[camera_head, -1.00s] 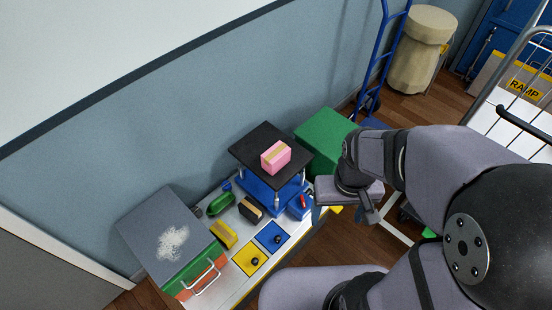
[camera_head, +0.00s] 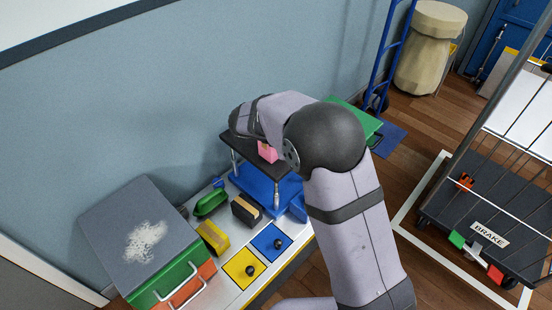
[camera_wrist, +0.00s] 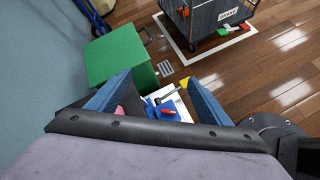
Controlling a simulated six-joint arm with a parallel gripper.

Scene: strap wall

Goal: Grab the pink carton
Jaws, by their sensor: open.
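The pink carton (camera_head: 268,153) sits on the black top (camera_head: 238,144) of a blue-based stand, partly hidden by my arm in the head view. In the wrist view only a small pink patch of the carton (camera_wrist: 119,112) shows, beside the left finger and above the dark gripper body. My gripper (camera_wrist: 158,94) is open, its two blue fingers apart with no carton between their tips. In the head view my arm reaches over the stand and the fingers are hidden.
A green box (camera_wrist: 117,55) stands beyond the stand. The bench holds a yellow block (camera_head: 213,237), a black-and-tan block (camera_head: 246,209) and a green item (camera_head: 210,203). A grey-topped case (camera_head: 120,225) is at left. The wall (camera_head: 130,95) runs close behind; a cart (camera_head: 495,215) stands right.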

